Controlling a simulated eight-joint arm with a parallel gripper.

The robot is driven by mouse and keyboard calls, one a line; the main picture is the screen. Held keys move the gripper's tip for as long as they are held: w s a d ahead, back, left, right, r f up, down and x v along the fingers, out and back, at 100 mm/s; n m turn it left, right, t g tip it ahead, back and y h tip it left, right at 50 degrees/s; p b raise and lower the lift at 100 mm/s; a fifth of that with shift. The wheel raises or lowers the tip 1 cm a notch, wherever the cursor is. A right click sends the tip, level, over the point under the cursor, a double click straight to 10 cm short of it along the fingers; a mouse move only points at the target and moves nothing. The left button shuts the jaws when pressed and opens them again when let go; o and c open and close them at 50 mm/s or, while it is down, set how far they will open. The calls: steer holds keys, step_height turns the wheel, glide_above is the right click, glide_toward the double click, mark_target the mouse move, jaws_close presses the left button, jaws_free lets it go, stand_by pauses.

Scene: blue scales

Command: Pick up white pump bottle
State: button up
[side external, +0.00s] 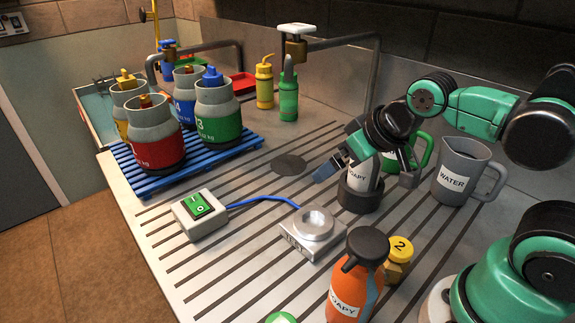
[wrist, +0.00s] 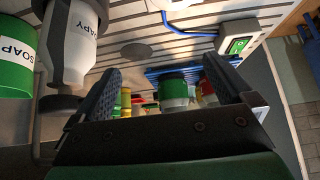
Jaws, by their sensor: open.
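The white pump bottle (side external: 361,178) stands upright on the slatted counter in the side view, with a dark grey band around its lower part and a black-lettered label. My gripper hides its top. In the wrist view the white bottle (wrist: 88,42) is at the upper left, upside down in the picture, with a grey pump head below it. My gripper (side external: 330,165) is beside the bottle's top, pointing left. In the wrist view my gripper (wrist: 160,88) has its two fingers wide apart with nothing held. The bottle appears outside the left finger, not between the fingers.
A green mug (side external: 422,150) stands close behind the bottle, and a grey water jug (side external: 462,172) to its right. An orange bottle (side external: 352,285), yellow weight (side external: 398,264) and scale (side external: 292,240) are in front. Several large containers stand on a blue rack (side external: 165,181) at left.

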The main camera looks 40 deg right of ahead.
step_height(320, 180, up, 5)
steer(key=m+g+y, duration=0.2)
steer(key=m+y, duration=0.3)
steer(key=m, duration=1.2)
glide_above(364, 171)
steer(key=a, duration=0.1)
step_height(364, 171, down, 2)
steer(key=d+m+y, duration=0.1)
steer(key=d+m+t, duration=0.1)
steer(key=m, duration=0.1)
steer(key=d+m+y, duration=0.1)
steer(key=m, duration=0.1)
steer(key=shift+s+r+t+y, duration=0.1)
steer(key=shift+r+t+y, duration=0.2)
steer(key=shift+t, duration=0.1)
steer(key=s+d+m+t+y, duration=0.2)
steer(key=d+m+t, duration=0.1)
steer(key=d+m, duration=0.2)
steer(key=w+a+f, duration=0.1)
steer(key=f, duration=0.2)
steer(key=w+a+f, duration=0.1)
steer(key=a+f, duration=0.1)
steer(key=f, duration=0.1)
steer(key=w+a+f, duration=0.1)
steer(key=f, duration=0.2)
steer(key=shift+w+a+f, duration=0.1)
steer(key=shift+w+a, duration=0.15)
steer(key=shift+w, duration=0.05)
steer(key=shift+c, duration=0.2)
